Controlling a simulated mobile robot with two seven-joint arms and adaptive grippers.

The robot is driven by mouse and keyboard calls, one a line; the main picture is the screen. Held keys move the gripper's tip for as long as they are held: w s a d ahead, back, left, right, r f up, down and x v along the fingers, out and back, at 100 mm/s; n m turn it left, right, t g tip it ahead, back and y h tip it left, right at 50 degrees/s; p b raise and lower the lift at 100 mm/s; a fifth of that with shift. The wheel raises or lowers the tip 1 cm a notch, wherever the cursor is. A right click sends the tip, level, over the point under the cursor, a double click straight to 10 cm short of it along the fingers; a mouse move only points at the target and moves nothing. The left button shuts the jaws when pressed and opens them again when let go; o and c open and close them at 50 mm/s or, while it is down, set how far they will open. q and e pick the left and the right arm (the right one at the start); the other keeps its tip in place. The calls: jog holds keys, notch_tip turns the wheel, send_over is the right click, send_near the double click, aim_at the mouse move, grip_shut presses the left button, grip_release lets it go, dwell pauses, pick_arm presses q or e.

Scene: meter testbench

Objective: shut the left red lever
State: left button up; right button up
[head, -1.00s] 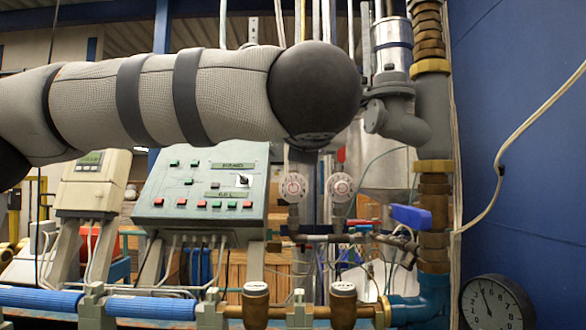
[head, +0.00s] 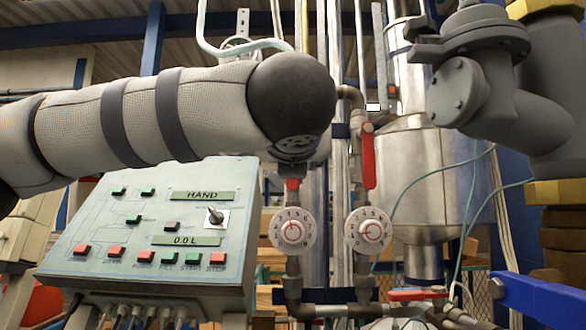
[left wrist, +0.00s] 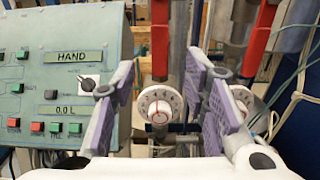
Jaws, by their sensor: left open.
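The left red lever (left wrist: 160,42) hangs upright above the left dial in the left wrist view. In the head view only its lower red end (head: 292,184) shows; my arm hides the rest. My left gripper (left wrist: 163,82) is open, its purple-padded fingers on either side of the left lever's lower end in the picture. Whether they touch it I cannot tell. In the head view my round wrist joint hides most of this gripper. The right red lever (head: 369,158) hangs upright above the right dial. My right gripper is not in view.
The left dial (head: 292,231) and right dial (head: 369,231) sit below the levers. A control panel (head: 110,240) stands left. Another red lever (head: 418,295) lies flat lower down, near a blue handle (head: 540,297). A steel tank (head: 425,180) and grey valve are on the right.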

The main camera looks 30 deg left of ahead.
pick_arm(q)
jog(key=x, duration=1)
jog(key=shift+w+a, duration=0.15)
jog(key=shift+a, duration=0.05)
grip_shut()
